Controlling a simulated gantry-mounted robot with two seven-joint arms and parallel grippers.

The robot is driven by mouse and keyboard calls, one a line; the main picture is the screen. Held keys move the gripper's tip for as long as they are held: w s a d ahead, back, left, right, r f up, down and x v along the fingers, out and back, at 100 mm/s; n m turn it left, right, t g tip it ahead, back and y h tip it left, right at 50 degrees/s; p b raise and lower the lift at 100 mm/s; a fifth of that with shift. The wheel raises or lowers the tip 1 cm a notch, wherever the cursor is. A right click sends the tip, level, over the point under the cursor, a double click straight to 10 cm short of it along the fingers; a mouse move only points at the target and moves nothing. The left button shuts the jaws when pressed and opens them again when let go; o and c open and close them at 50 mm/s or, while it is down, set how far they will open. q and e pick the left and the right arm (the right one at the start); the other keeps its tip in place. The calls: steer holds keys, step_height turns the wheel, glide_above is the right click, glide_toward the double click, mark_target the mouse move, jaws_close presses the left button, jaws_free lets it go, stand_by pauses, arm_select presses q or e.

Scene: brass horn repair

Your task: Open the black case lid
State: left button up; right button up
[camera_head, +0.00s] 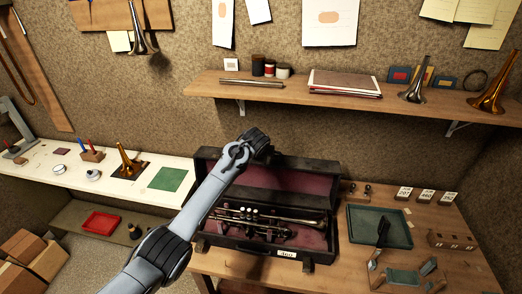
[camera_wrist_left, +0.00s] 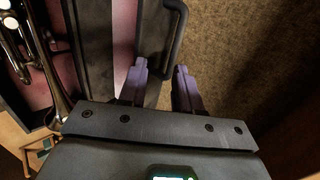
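The black case (camera_head: 262,243) sits on the wooden workbench with its lid (camera_head: 325,178) raised at the back, showing maroon lining. A silvery horn lies inside the case. My left arm crosses in front of the case. My left gripper (camera_head: 264,150) is at the lid's top edge, left of its middle, its fingers mostly hidden in the head view. In the left wrist view the two purple-grey fingers (camera_wrist_left: 162,88) are spread apart beside the lid's edge and black handle (camera_wrist_left: 172,45). Contact with the lid is unclear. My right gripper is not in view.
A green tray (camera_head: 354,238) with a dark tool stands right of the case. A wooden shelf (camera_head: 325,97) with books and horns runs along the wall above. A white bench (camera_head: 52,176) is at left. Small blocks and number cards lie at right.

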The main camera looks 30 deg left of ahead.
arm_select(q)
steer(key=shift+v, duration=2.6)
